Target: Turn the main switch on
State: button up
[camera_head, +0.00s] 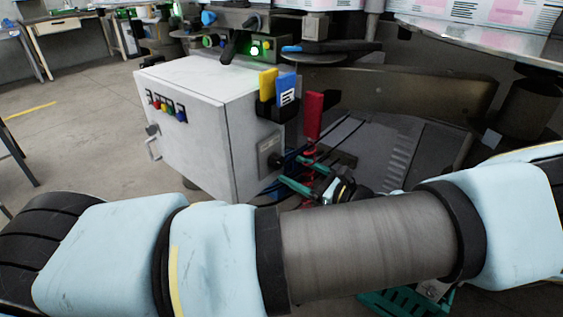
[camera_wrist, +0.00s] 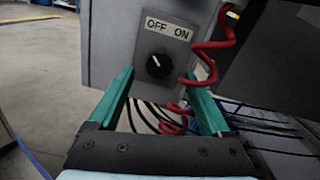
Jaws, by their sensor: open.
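The main switch is a black round knob (camera_wrist: 158,66) on a grey plate under an "OFF ON" label (camera_wrist: 167,27). Its white mark points up and slightly left, toward the OFF side. In the head view the switch plate (camera_head: 269,148) is on the right side of the white cabinet (camera_head: 190,105), small and partly hidden. My gripper (camera_wrist: 160,76) has its two teal fingers apart, one at each side below the knob, with nothing between them. In the head view my gripper (camera_head: 283,168) is just right of the cabinet side, pointing at the plate.
A red coiled cable (camera_wrist: 212,48) hangs close by the right finger. Black cables (camera_wrist: 145,118) run below the switch. A holder with yellow (camera_head: 267,85) and blue (camera_head: 286,88) items and a red part (camera_head: 314,115) are above the gripper. Floor is open at left.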

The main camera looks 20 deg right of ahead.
aim_at(280, 163)
jog(key=shift+p+x, duration=0.3)
jog(key=shift+x, duration=2.1)
grip_shut()
